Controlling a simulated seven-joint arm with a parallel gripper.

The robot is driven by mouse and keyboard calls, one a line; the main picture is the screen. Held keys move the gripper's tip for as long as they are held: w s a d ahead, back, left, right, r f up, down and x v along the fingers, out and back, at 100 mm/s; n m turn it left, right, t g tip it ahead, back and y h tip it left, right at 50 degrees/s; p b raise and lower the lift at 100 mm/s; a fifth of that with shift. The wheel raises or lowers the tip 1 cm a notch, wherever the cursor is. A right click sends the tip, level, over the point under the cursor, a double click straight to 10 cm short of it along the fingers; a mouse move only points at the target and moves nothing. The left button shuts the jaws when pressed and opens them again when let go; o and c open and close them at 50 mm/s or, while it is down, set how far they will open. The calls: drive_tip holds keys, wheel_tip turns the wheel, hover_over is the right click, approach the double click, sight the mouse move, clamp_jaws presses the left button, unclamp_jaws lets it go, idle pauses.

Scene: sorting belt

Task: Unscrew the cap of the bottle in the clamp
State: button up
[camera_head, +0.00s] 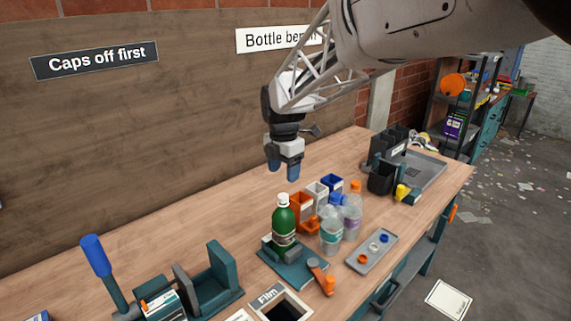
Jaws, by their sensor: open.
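A green bottle (285,222) with a white cap (283,200) stands upright in a teal clamp (292,264) near the front middle of the bench. The clamp has an orange-tipped handle (322,276) at its front. My gripper (282,172) hangs above and behind the bottle, apart from it. Its blue fingers point down and are open, with nothing between them.
Clear bottles (331,232) stand right of the clamp, with small bins (302,208) behind. A grey tray (372,251) holds several loose caps. The back left bench is free.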

sight(283, 196)
drive_tip(key=m, duration=0.6)
drive_tip(key=shift+m, duration=0.4)
drive_tip(key=m, duration=0.6)
drive_tip(key=shift+f, duration=0.15)
drive_tip(key=shift+f, duration=3.75)
drive_tip(key=c, duration=1)
